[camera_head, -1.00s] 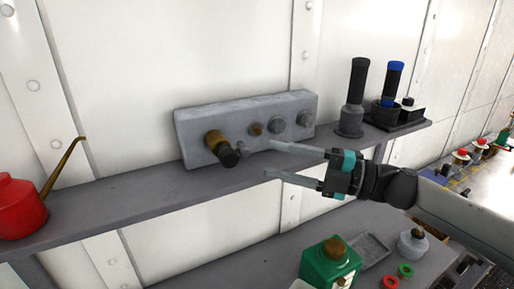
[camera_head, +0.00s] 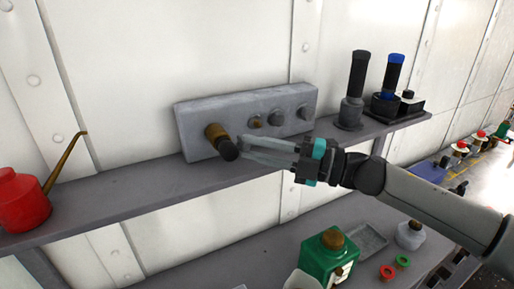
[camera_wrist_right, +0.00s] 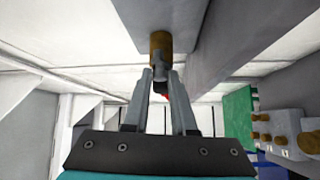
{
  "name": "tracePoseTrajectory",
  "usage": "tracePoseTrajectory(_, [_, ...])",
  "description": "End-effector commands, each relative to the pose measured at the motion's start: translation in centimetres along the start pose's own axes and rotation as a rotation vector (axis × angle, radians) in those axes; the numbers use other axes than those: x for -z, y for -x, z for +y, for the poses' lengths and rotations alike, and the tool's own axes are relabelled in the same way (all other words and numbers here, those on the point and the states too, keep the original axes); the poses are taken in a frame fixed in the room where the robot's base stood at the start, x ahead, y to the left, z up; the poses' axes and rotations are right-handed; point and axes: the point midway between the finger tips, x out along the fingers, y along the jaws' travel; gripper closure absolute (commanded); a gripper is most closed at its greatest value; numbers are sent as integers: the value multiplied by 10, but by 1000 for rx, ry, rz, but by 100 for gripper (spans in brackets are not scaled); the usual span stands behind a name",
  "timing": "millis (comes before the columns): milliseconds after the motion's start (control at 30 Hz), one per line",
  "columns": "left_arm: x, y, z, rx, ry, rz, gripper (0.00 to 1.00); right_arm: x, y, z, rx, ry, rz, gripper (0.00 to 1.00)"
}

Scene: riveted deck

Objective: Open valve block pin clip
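The grey valve block (camera_head: 190,113) sits on the shelf against the wall. A brass pin (camera_head: 214,133) with a black end (camera_head: 229,151) juts out of its left part; small round knobs line the block to the right. My right gripper (camera_head: 243,148) is at the black end, coming from the right. In the right wrist view its two fingers (camera_wrist_right: 160,76) lie on either side of the pin's dark end, below the brass part (camera_wrist_right: 160,42), and appear shut on it; contact is partly hidden. My left gripper is not in view.
A red oil can (camera_head: 20,200) stands on the left of the shelf (camera_head: 110,195). Dark cylinders (camera_head: 354,85) stand right of the block. Below, a green container (camera_head: 328,258) and a grey tray (camera_head: 362,243) sit on a lower surface.

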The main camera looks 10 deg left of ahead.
Motion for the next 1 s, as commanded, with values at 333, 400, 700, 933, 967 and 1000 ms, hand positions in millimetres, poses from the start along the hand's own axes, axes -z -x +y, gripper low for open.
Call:
tracePoseTrajectory(333, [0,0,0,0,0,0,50,0,0,0,1,0,0,100])
tracePoseTrajectory(400, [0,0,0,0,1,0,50,0,0,0,1,0,0,100])
tracePoseTrajectory(700, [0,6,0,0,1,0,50,0,0,1,18,16,-1,100])
tracePoseTrajectory(933, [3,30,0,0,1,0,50,0,0,6,89,87,-7,100])
tracePoseTrajectory(967, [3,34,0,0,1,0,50,1,0,7,103,100,-8,100])
tracePoseTrajectory(1000, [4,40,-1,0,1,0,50,1,0,8,122,118,-10,100])
